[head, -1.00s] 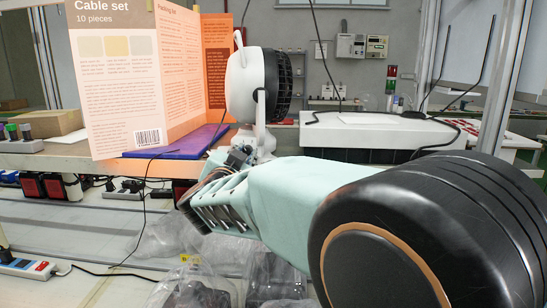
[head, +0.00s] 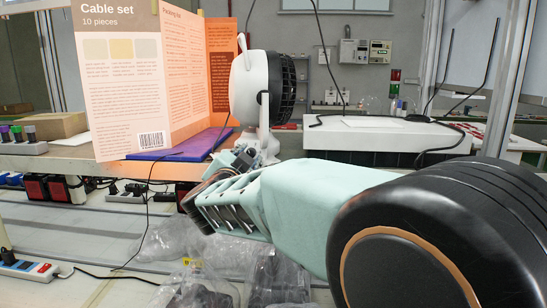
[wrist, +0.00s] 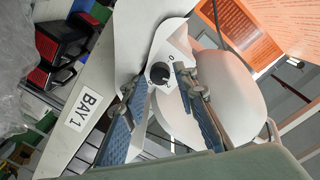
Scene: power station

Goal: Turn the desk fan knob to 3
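The white desk fan (head: 246,85) with a dark rear grille stands at the bench edge in the head view. In the wrist view its white base (wrist: 172,42) carries a dark round knob (wrist: 159,73) with a light pointer mark. A "0" is printed beside the knob; the other marks are too small or covered to read surely. My gripper (wrist: 158,80) is open, its two blue-padded fingers on either side of the knob with a visible gap. In the head view my gripper (head: 247,156) is at the fan's base, which partly hides behind it.
A "BAY 1" label (wrist: 85,110) marks the bench edge. A white box (head: 385,135) stands to the right. Plastic bags (head: 215,260) and a power strip (head: 28,268) lie below.

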